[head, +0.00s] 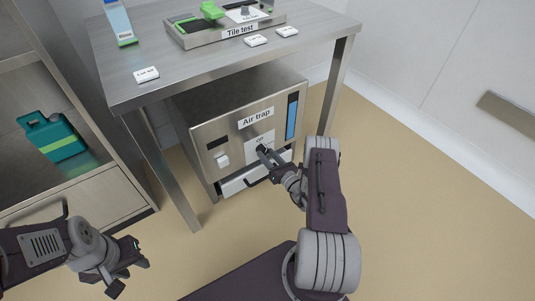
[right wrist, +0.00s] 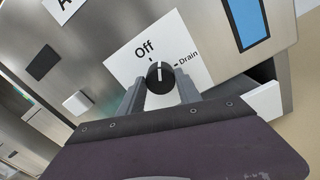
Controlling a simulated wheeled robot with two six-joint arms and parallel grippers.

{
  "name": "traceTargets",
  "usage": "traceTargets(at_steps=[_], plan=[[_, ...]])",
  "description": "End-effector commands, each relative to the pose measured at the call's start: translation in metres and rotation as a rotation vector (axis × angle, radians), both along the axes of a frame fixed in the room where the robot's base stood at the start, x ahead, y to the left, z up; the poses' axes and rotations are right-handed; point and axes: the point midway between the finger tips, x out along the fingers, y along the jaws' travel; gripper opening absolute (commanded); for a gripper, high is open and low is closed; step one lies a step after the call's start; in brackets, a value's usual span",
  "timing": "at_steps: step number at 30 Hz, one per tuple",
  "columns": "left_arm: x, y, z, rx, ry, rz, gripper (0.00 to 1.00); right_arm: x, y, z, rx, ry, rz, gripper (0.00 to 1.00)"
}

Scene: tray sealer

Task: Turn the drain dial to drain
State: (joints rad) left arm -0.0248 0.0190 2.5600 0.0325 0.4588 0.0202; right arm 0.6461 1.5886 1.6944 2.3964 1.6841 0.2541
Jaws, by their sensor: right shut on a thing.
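The drain dial (right wrist: 160,74) is a round black knob with a white pointer line, on a white card (right wrist: 118,62) marked "Off" and "Drain". In the right wrist view the pointer is nearly upright, nearer the "Off" mark than the "Drain" mark to its right. The card is on the front of the steel air trap (head: 218,143). My right gripper (head: 266,155) is shut on the dial, its fingers on either side of it; they partly hide the dial in the head view. My left gripper (head: 128,272) is open and empty, low at the left, away from the air trap.
The air trap stands under a steel table (head: 135,62) carrying the tile test unit (head: 225,30). A table leg (head: 168,172) stands left of the air trap. A drawer (head: 240,183) sticks out below the dial. A shelf with a teal container (head: 55,137) is at left.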

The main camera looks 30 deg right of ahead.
Motion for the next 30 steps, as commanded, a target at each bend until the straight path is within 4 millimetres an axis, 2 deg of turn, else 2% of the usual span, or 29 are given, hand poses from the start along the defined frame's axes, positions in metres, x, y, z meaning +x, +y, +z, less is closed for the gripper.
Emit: traceTargets(at_steps=[12, 30], plan=[[0.0, 0.0, 0.014, 0.0, 0.0, 0.0, 0.36, -0.001, 0.0, -0.001, 0.395, 0.034, -0.001, 0.0], [0.0, 0.0, 0.022, 0.0, 0.0, 0.0, 0.36, -0.001, -0.001, -0.003, 0.903, 0.076, 0.0, 0.0]])
